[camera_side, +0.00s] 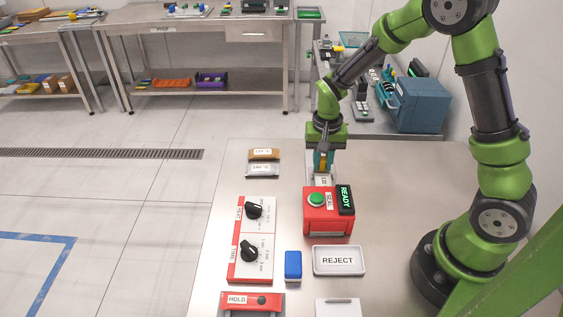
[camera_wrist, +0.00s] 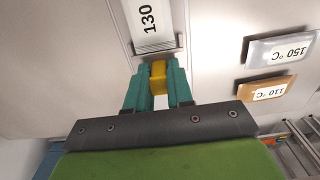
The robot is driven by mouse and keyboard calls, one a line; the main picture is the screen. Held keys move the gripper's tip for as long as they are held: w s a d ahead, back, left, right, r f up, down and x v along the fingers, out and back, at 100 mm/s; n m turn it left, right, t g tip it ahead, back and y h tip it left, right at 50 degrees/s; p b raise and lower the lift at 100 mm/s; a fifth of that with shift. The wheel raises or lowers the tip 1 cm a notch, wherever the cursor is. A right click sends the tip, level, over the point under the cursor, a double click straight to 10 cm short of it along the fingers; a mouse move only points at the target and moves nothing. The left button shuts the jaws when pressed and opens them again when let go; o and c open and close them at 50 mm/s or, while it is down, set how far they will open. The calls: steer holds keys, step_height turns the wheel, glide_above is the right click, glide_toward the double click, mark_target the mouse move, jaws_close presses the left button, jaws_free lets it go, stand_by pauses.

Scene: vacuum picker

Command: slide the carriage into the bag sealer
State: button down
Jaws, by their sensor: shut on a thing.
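The bag sealer (camera_side: 328,226) is a red box with a green button and a lit READY display, right of the middle in the side view. The carriage (camera_wrist: 178,42) is a flat grey metal piece with a raised lip and a yellow grip block (camera_wrist: 158,78). A white piece (camera_wrist: 148,22) marked 130 lies on it; this label also shows just behind the sealer in the side view. My gripper (camera_side: 322,170) has its teal fingers closed on the yellow block, seen clearly in the wrist view (camera_wrist: 158,74). I cannot tell how far the carriage reaches into the sealer.
Two labelled bags, brown (camera_side: 264,154) and silver (camera_side: 262,170), lie left of my gripper. A red-and-white dial panel (camera_side: 250,240), a blue block (camera_side: 293,265), a REJECT tray (camera_side: 339,273) and a red HOLD unit (camera_side: 252,303) stand nearer the camera. The table right of the sealer is clear.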

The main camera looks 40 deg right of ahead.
steer(key=c, duration=1)
jaws_free()
steer(key=shift+s+a, duration=0.2)
steer(key=shift+a, duration=0.1)
steer(key=shift+c, duration=0.2)
steer(key=shift+r, duration=0.1)
step_height(320, 180, up, 17)
steer(key=shift+d, duration=0.2)
steer(key=shift+w, duration=0.15)
steer(key=s+a+r+n+t+y, duration=0.1)
steer(key=s+a+r+n+t, duration=0.1)
steer(key=s, duration=0.5)
steer(key=s+a+r+n+t+y, duration=0.1)
steer(key=s+a+r+n+t, duration=0.1)
steer(key=s, duration=0.5)
steer(key=a+n+t, duration=0.1)
steer(key=a+t, duration=0.1)
steer(key=t, duration=0.1)
steer(key=shift+r, duration=0.4)
